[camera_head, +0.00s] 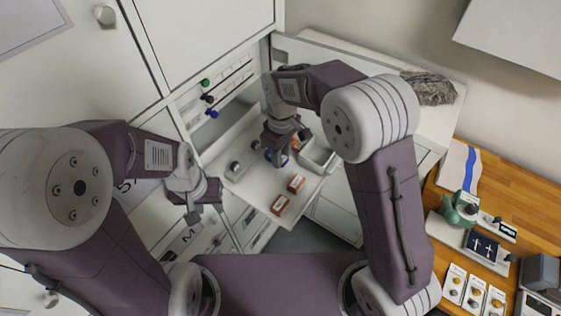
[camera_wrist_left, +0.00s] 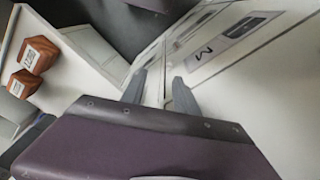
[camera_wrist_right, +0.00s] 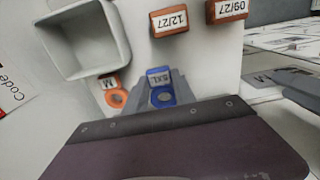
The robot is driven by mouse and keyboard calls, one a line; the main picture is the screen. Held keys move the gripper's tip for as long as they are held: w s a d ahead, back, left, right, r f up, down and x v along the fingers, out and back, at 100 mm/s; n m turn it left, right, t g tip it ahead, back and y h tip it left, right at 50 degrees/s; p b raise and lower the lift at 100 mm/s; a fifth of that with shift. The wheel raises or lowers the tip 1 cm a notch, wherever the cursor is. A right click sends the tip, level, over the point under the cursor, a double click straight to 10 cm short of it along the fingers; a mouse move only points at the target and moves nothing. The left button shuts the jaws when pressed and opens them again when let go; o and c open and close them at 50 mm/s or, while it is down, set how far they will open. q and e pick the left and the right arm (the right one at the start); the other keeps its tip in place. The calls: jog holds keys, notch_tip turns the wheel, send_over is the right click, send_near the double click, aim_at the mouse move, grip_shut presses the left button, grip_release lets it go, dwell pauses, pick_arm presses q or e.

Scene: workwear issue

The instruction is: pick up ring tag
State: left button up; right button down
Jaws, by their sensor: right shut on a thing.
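A blue ring tag (camera_wrist_right: 160,88) with a white size label sits between the fingers of my right gripper (camera_wrist_right: 160,92) in the right wrist view. My right gripper is shut on it, low over the white shelf (camera_head: 248,188). In the head view the blue ring (camera_head: 284,161) shows only partly beside the fingers. An orange ring tag (camera_wrist_right: 115,97) labelled M lies just left of the gripper in the right wrist view. My left gripper (camera_wrist_left: 160,80) is open and empty, near a cabinet front with a label marked M (camera_wrist_left: 236,36).
Two orange blocks with date labels (camera_head: 297,182) (camera_head: 280,204) stand on the shelf near its front. A grey-white open tray (camera_wrist_right: 88,42) is beside the ring tags. Green, black and blue knobs (camera_head: 208,98) are at the back left. A wooden counter (camera_head: 446,196) with several items is at the right.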

jog(key=s+d+r+b, duration=0.4)
jog(key=s+d+r, duration=0.3)
jog(key=s+r, duration=0.1)
jog(key=shift+s, duration=0.75)
